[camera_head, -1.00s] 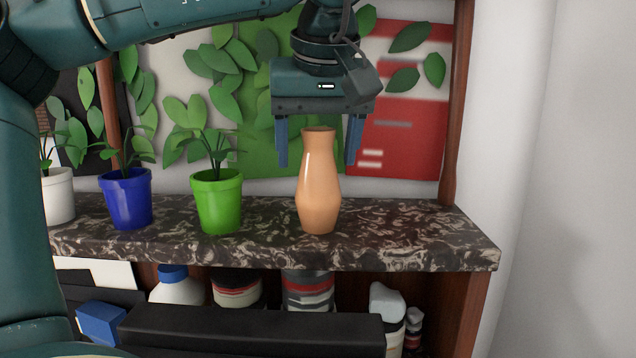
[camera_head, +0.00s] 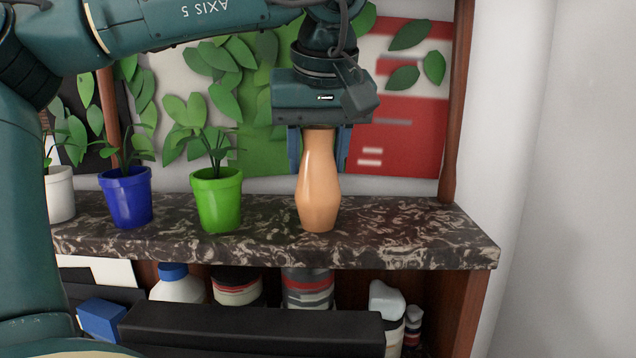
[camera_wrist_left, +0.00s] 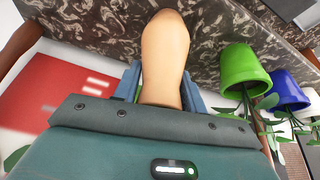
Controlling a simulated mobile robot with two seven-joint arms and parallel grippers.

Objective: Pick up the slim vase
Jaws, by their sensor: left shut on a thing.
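The slim vase (camera_head: 318,190) is orange-tan and stands upright on the dark marbled shelf top (camera_head: 400,225), right of the green pot. My left gripper (camera_head: 319,155) comes down from above, with its blue fingers shut on the vase's upper part, one on each side. The vase's rim is hidden by the gripper body. In the left wrist view the vase (camera_wrist_left: 163,60) also shows between the two fingers (camera_wrist_left: 160,88). Its base appears to rest on the shelf. My right gripper is in neither view.
A green pot (camera_head: 217,200) with a plant stands left of the vase, then a blue pot (camera_head: 127,198) and a white pot (camera_head: 59,194). A red and white poster (camera_head: 405,130) is behind. Bottles and jars (camera_head: 307,288) fill the lower shelf. The shelf right of the vase is clear.

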